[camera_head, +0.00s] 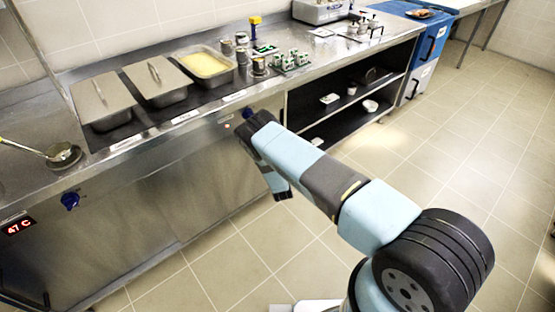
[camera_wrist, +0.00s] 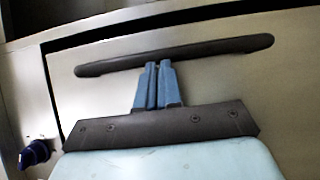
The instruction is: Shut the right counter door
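In the wrist view a pale metal door panel (camera_wrist: 225,85) carries a long dark bar handle (camera_wrist: 215,50). My gripper's two blue fingers (camera_wrist: 157,66) are close together, with their tips at the handle's lower edge in the picture. Nothing shows between them, and I cannot tell whether they touch the handle. A dark gap runs along the panel's top and left edges. In the head view my gripper (camera_head: 282,193) hangs in front of the steel counter front (camera_head: 215,170), near the open shelves. My arm hides part of that front, and the handle cannot be made out there.
A blue knob (camera_head: 70,200) is on the counter front at left; another blue knob shows in the wrist view (camera_wrist: 36,153). Open shelves (camera_head: 335,120) hold small items. Lidded pans (camera_head: 103,100) stand on the countertop. The tiled floor (camera_head: 420,160) at right is clear.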

